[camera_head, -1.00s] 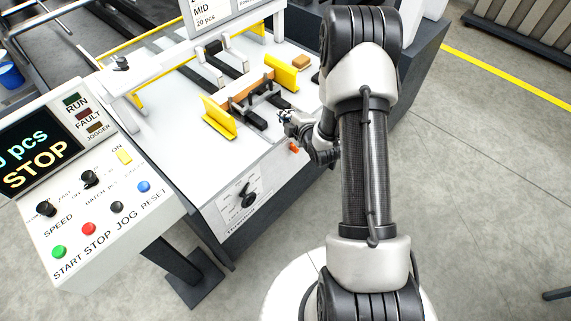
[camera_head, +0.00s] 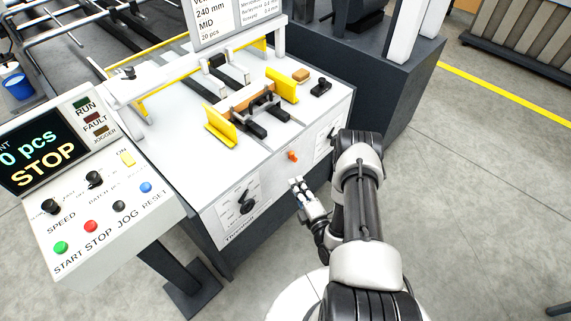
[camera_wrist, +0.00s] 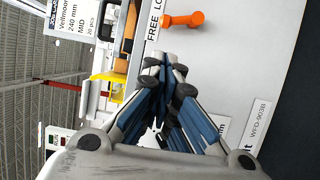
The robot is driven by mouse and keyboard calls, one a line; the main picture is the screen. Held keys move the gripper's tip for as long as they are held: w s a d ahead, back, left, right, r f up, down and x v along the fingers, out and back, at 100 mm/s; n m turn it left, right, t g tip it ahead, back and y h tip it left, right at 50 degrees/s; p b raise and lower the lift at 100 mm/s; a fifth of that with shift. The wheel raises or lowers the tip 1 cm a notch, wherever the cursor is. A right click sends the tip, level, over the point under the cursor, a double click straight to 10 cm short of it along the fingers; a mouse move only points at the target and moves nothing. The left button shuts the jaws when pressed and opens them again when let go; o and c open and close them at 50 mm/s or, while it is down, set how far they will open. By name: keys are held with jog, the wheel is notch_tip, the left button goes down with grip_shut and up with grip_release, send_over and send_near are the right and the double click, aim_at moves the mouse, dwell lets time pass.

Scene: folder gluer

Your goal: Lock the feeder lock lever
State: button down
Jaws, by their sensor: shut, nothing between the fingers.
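The feeder lock lever is a small orange lever (camera_head: 293,156) on the upper front face of the white machine. In the wrist view the orange lever (camera_wrist: 183,20) shows as a bar with a rounded knob at its right end. It is beside a label reading FREE and the start of another word, cut off at the top edge. My gripper (camera_head: 297,184) is in front of the machine, just below the lever and apart from it. In the wrist view my gripper (camera_wrist: 165,66) has its fingers together and empty, and the lever lies beyond the fingertips.
A dial panel (camera_head: 240,207) is on the front face left of the lever. Yellow guides (camera_head: 219,127) and a black knob (camera_head: 320,87) stand on the machine top. A control console (camera_head: 100,190) reading STOP is at the left.

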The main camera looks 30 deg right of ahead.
aim_at(292, 156)
jog(key=w+b, duration=0.1)
jog(key=w, duration=0.2)
jog(key=w+b, duration=0.1)
jog(key=w, duration=0.6)
jog(key=shift+d+b, duration=0.25)
jog(key=shift+b, duration=0.15)
jog(key=shift+w+d+r+m+g+p, duration=0.15)
jog(key=shift+d+r+m+g+p, duration=0.2)
jog(key=shift+r+m+p, duration=0.3)
jog(key=shift+w+d+r+m+g+p, duration=0.15)
jog(key=shift+d+r+m+g+p, duration=0.1)
jog(key=shift+d+m, duration=0.25)
jog(key=shift+w+d+r+m+g+p, duration=0.1)
jog(key=shift+d+r+m+g+p, duration=0.15)
jog(key=shift+m, duration=0.4)
jog(key=shift+w+d+r+m+g+y, duration=0.15)
jog(key=shift+d+m+g+y, duration=0.1)
jog(key=shift+d+m, duration=0.2)
jog(key=shift+w+d+r+m+g+y, duration=0.15)
jog(key=shift+d+m+y, duration=0.15)
jog(key=shift+m, duration=0.25)
jog(key=shift+w+d, duration=0.1)
jog(key=shift+d, duration=0.3)
jog(key=shift+r, duration=0.1)
